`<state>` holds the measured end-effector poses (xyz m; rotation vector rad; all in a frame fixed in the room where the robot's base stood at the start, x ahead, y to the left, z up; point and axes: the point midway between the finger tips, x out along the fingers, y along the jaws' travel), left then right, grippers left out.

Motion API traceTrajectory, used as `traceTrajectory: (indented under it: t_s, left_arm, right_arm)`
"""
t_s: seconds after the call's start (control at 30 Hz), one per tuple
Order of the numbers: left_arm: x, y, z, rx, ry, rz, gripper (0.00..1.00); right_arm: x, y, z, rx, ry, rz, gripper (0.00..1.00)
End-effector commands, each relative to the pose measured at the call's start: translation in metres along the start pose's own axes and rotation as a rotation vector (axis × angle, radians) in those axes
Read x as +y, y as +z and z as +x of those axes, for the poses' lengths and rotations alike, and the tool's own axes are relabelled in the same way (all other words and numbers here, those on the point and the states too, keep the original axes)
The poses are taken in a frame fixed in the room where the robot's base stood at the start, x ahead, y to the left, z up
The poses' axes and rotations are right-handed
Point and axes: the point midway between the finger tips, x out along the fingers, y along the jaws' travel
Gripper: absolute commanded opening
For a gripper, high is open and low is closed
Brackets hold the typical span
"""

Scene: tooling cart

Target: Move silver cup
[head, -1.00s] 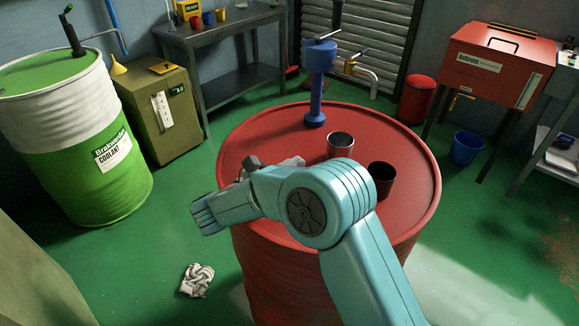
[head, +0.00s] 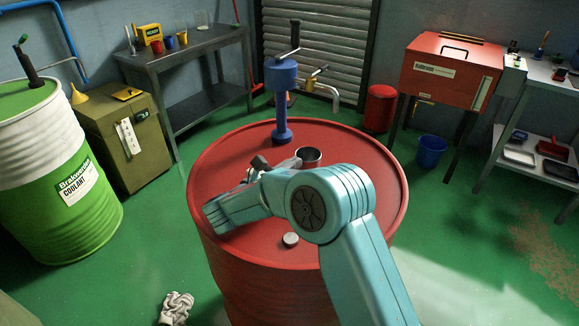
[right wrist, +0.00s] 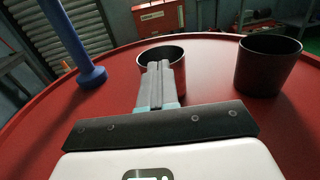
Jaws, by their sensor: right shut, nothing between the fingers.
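The silver cup (head: 309,158) stands upright on top of the red drum (head: 232,160), its wall reflecting red. It also shows in the right wrist view (right wrist: 186,74), partly hidden behind my fingers. My right gripper (head: 292,164) is shut and empty, its fingertips right at the near side of the silver cup; I cannot tell whether they touch it. The shut fingers show in the right wrist view (right wrist: 159,68). A dark cup (right wrist: 268,66) stands upright to the right of the silver one in that view; my arm hides it in the head view. My left gripper is not in view.
A blue hand pump (head: 282,110) rises from the drum's far side, behind the silver cup. A small silver cap (head: 291,239) lies near the drum's front. The drum top's left side is clear. A grey bench (head: 190,45) and red cabinet (head: 450,75) stand behind.

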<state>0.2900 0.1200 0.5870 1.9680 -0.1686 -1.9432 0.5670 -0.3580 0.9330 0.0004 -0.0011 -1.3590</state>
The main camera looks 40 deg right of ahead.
Motion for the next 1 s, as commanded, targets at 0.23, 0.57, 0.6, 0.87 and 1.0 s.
traceTrajectory:
  t_s: [0.23,0.57,0.6,0.87,1.0]
  left_arm:
    - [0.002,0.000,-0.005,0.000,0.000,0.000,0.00]
    - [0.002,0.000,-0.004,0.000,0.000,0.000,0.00]
    - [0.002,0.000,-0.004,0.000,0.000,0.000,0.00]
    - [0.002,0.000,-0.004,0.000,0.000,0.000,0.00]
    - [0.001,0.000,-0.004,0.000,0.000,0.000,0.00]
  right_arm:
    - [-0.001,0.000,0.057,0.001,-0.006,0.000,0.00]
    - [0.000,0.000,0.106,-0.001,-0.001,0.000,0.00]
    - [0.000,0.000,0.107,0.000,-0.001,0.000,0.00]
    - [0.000,0.000,0.106,0.000,0.000,0.000,0.00]
    - [0.000,0.000,0.105,0.000,0.000,0.000,0.00]
